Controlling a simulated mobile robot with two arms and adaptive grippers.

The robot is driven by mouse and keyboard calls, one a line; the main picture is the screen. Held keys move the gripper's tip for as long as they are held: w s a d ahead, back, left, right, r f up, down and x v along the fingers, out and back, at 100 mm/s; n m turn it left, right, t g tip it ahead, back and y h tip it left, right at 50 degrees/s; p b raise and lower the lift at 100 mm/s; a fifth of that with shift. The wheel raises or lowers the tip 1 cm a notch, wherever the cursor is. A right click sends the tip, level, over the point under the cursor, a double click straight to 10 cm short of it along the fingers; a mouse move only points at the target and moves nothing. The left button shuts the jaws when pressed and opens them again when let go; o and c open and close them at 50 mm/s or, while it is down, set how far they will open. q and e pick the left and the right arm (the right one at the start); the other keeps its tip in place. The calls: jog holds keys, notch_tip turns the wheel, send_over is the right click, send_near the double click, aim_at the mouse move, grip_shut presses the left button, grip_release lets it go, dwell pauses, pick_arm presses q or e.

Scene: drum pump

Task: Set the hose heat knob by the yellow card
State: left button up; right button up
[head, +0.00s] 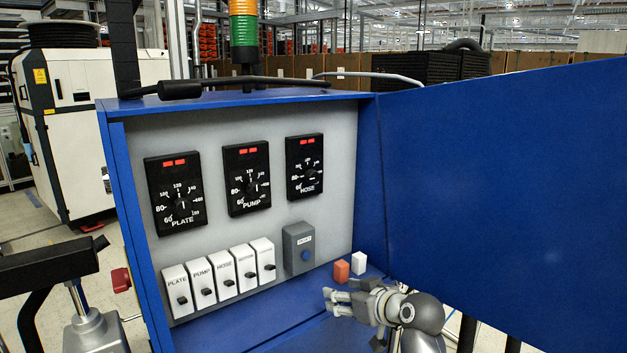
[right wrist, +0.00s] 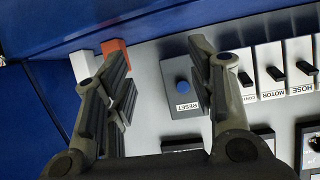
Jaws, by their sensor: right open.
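The hose dial (head: 306,172) is a black plate labelled HOSE with a round knob and a scale, under a red display. It is the rightmost of three dials on the grey panel. Its exact pointer setting is too small to read. No yellow card can be made out. My right gripper (head: 329,300) is open and empty, low in front of the cabinet, below and right of the hose dial and apart from it. In the right wrist view, its fingers (right wrist: 160,55) are spread in front of the panel, with nothing between them. My left gripper is not in view.
The plate dial (head: 180,203) and pump dial (head: 248,190) sit to the left. Below are several white switches (head: 224,272) and a grey reset box (head: 299,250). An orange block (head: 341,271) and a white block (head: 359,263) are near my right gripper. A blue door (head: 500,190) stands open right.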

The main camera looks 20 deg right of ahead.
jog(key=w+r+t+y, duration=0.1)
jog(key=w+r+t, duration=0.15)
jog(key=r, duration=0.85)
jog(key=n+t+y, duration=0.1)
jog(key=t+y, duration=0.1)
send_near(315, 179)
jog(key=p+x, duration=0.3)
jog(key=x, duration=0.5)
jog(key=shift+w+a+r, duration=0.1)
jog(key=shift+r, duration=0.05)
jog(key=shift+w+a+p, duration=0.2)
jog(key=shift+w+p, duration=0.15)
jog(key=shift+w, duration=0.25)
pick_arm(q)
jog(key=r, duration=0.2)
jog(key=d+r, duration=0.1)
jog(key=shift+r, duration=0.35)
pick_arm(e)
jog(key=c, duration=1)
